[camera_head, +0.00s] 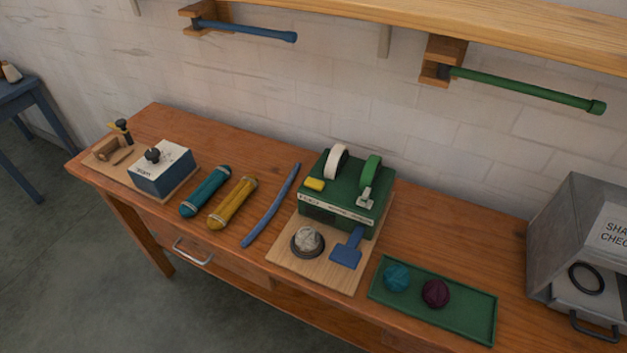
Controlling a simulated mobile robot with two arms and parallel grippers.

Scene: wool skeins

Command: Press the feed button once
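A green machine (342,202) stands on a light wooden board (288,264) in the middle of the bench. Neither gripper shows.
Left of the machine on the bench (262,170) lie a blue rod (271,206), yellow skein (232,203), teal skein (205,192) and blue-white box (163,171). To the right are a green tray (465,322) with two balls and a grey cabinet (560,245). Pegs hang above.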

